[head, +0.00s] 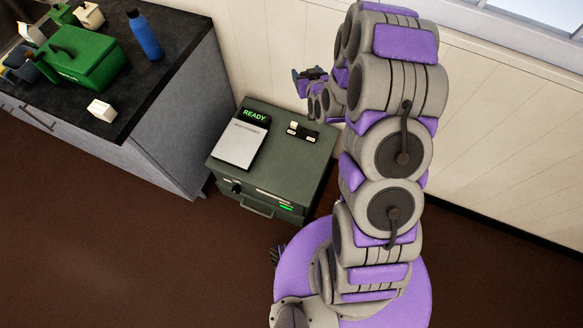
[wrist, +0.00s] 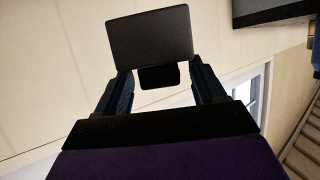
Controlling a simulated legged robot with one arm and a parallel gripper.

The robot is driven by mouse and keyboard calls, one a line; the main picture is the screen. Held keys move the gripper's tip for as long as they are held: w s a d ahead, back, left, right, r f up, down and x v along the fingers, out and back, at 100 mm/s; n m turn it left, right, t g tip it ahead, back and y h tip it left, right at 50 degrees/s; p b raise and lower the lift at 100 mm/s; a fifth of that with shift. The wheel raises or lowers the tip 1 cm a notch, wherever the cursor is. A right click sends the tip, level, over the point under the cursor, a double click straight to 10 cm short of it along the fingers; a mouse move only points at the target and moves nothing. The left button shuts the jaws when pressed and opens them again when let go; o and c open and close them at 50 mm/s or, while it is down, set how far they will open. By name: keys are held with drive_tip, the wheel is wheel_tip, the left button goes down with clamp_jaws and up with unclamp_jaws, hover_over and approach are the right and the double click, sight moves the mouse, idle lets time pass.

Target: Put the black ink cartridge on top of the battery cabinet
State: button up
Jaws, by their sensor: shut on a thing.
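The black ink cartridge (wrist: 150,36) is a dark block held at the tips of my gripper (wrist: 160,76) in the wrist view. The two fingers are shut on it, one on each side. In the head view my gripper (head: 311,74) is up near the wall, beyond and above the far right corner of the battery cabinet (head: 262,203). The cartridge is too small and dark to make out clearly there. The cabinet is a low dark green box with a handle and a green light on its front.
On the cabinet top are a grey device with a READY display (head: 243,138) and a small black and white part (head: 302,132). A dark counter (head: 165,50) at left holds a green box (head: 85,58), a blue bottle (head: 145,36) and a white block (head: 101,110).

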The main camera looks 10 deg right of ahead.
drive_tip(key=s+d+f+y+b, duration=0.1)
drive_tip(key=s+d+f+b, duration=0.2)
drive_tip(key=f, duration=1.1)
drive_tip(key=s+a+f+n+b, duration=0.1)
drive_tip(key=s+f, duration=0.5)
drive_tip(key=f, duration=0.2)
drive_tip(key=s+a+f+y+b, duration=0.1)
drive_tip(key=s+a+f, duration=0.1)
drive_tip(key=s+f, duration=0.5)
drive_tip(key=s+a+f+n+b, duration=0.1)
drive_tip(key=s+f, duration=0.3)
drive_tip(key=f, duration=0.6)
drive_tip(key=b, duration=0.1)
hover_over(297, 158)
drive_tip(key=shift+a+f, duration=0.15)
drive_tip(key=shift+f, duration=0.8)
wheel_tip(297, 158, down, 4)
drive_tip(key=shift+s+r+b, duration=0.1)
drive_tip(key=shift+r+b, duration=0.05)
drive_tip(key=shift+b, duration=0.85)
drive_tip(key=shift+r, duration=0.1)
drive_tip(key=o, duration=1.1)
drive_tip(key=shift+c, duration=0.2)
